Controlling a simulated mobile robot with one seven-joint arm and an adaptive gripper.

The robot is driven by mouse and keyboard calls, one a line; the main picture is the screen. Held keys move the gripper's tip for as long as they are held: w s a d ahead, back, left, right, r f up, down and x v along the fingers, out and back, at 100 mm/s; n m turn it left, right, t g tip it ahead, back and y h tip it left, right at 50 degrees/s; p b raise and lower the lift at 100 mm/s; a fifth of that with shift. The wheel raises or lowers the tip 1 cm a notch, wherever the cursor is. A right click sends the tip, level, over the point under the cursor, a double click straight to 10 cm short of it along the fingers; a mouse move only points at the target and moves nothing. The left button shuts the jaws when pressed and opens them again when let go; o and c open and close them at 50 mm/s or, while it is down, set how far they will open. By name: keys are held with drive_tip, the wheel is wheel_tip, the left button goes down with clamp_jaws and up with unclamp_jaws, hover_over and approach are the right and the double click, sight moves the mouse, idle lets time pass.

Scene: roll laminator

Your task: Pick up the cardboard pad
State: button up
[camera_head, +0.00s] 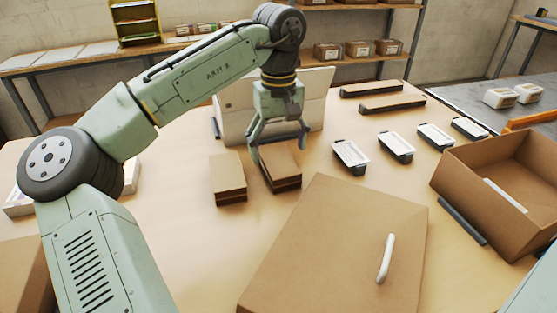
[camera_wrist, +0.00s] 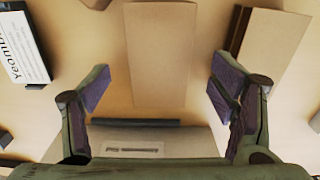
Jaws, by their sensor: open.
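Two brown cardboard pads lie side by side on the wooden table. My gripper (camera_head: 279,142) is open above the right one (camera_head: 281,165) in the head view. In the wrist view this pad (camera_wrist: 155,55) lies between my open fingers (camera_wrist: 160,80), with gaps on both sides. The fingers do not visibly touch it. The other pad (camera_head: 229,178) lies to its left in the head view, and at the upper right in the wrist view (camera_wrist: 270,45). My gripper hides a little of the right pad's far part in the head view.
A pale laminator-like machine (camera_head: 235,112) stands just behind the pads. A large closed carton (camera_head: 335,245) is in front, and an open carton (camera_head: 455,165) at the right. Several black-and-white items (camera_head: 396,146) and two dark bars (camera_head: 392,106) lie to the right.

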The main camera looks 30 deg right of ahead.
drive_tip(key=shift+f, duration=1.45)
drive_tip(key=shift+c, duration=0.3)
drive_tip(key=c, duration=1)
drive_tip(key=shift+r, duration=0.1)
drive_tip(key=shift+r, duration=0.45)
wheel_tip(320, 180, up, 2)
drive_tip(key=shift+r+b, duration=0.15)
drive_tip(key=shift+b, duration=0.35)
drive_tip(key=s+d+b, duration=0.1)
drive_tip(key=s+d, duration=0.2)
drive_tip(key=s, duration=0.1)
drive_tip(key=s+d+r+b, duration=0.1)
drive_tip(key=s+d, duration=0.2)
drive_tip(key=s, duration=0.1)
drive_tip(key=s+d+b, duration=0.1)
drive_tip(key=s+d, duration=0.2)
drive_tip(key=s, duration=0.2)
drive_tip(key=shift+d+r, duration=0.2)
drive_tip(key=shift+r, duration=0.15)
